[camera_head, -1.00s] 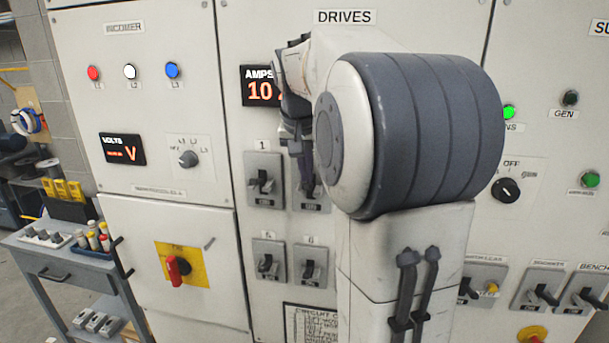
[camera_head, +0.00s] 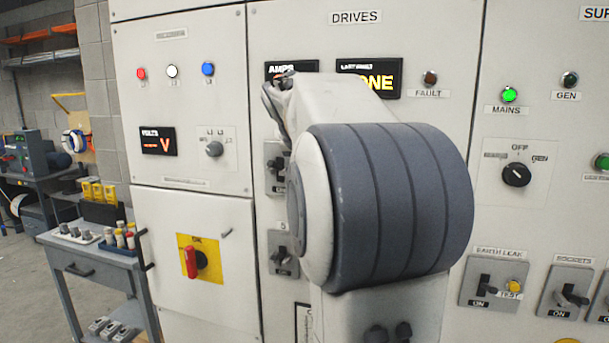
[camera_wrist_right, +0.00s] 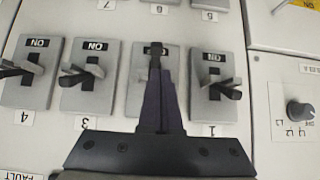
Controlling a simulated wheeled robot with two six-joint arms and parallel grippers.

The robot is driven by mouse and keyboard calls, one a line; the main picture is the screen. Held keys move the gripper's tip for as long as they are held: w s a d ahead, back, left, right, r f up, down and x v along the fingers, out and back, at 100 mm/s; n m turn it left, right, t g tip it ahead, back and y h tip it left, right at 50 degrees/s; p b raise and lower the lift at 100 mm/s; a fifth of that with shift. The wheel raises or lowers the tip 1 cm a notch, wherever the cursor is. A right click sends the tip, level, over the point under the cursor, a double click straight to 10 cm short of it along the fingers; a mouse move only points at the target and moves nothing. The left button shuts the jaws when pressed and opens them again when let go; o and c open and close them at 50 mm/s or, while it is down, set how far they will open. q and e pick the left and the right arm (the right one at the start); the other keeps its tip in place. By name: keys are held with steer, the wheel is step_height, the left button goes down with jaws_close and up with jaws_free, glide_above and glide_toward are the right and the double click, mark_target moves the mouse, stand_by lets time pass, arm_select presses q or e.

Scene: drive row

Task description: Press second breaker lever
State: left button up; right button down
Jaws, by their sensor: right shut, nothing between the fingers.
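The second breaker (camera_wrist_right: 133,88) shows in the right wrist view between breakers 3 and 1, with the picture upside down. My right gripper (camera_wrist_right: 156,50) is shut and empty, pointing at this breaker. Its fingers cover the second lever, so I cannot tell that lever's position or whether they touch it. In the head view my right arm hides the second breaker and the gripper. Breaker 1 (camera_head: 275,170) shows left of my arm. My left gripper is not in view.
Breaker 3 (camera_wrist_right: 88,75), breaker 4 (camera_wrist_right: 30,72) and breaker 1's lever (camera_wrist_right: 224,88) flank the fingers. A lower breaker (camera_head: 283,252) sits under breaker 1. The red rotary handle (camera_head: 194,260) is farther left. A tool cart (camera_head: 95,262) stands at the left.

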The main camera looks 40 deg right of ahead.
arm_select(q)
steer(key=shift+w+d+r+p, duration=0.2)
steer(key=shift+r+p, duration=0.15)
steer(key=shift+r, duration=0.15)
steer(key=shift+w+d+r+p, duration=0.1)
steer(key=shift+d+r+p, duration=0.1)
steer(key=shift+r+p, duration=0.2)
arm_select(e)
steer(key=shift+d+r, duration=0.25)
steer(key=shift+r, duration=0.25)
steer(key=shift+d+r, duration=0.25)
steer(key=shift+r, duration=0.2)
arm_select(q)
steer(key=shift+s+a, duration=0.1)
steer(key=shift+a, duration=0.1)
arm_select(e)
steer(key=a+f+v, duration=0.1)
steer(key=v, duration=1.2)
steer(key=shift+s+a+f, duration=0.25)
steer(key=shift+s+f, duration=0.1)
steer(key=shift+f, duration=0.1)
